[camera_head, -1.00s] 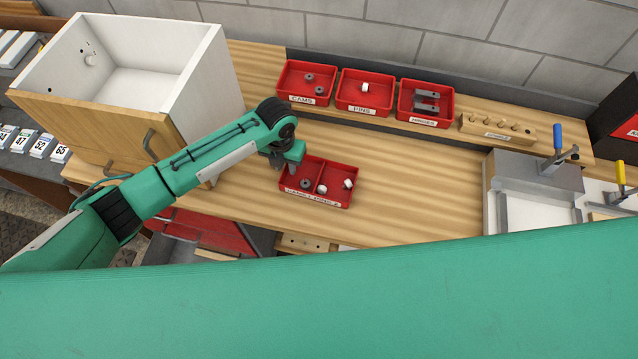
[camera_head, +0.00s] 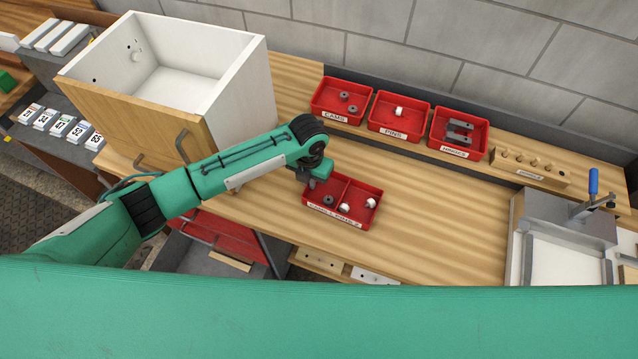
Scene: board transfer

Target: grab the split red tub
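The split red tub (camera_head: 376,207) sits on the wooden bench in the head view, with a divider between two compartments. A dark ring lies in its left compartment and two white pins lie in the right one. A white label is on its front wall. My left gripper (camera_head: 312,183) is at the tub's back left corner, pointing down, and hides part of the left rim. Its fingertips are small and partly hidden, so I cannot tell whether they touch or grip the wall. My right gripper is not in view.
Red tubs labelled CAMS (camera_head: 341,117), PINS (camera_head: 393,133) and a third with grey parts (camera_head: 457,152) stand along the back. A white and wood cabinet (camera_head: 225,95) stands at left. A grey fixture (camera_head: 560,215) is at right. Bench between is clear.

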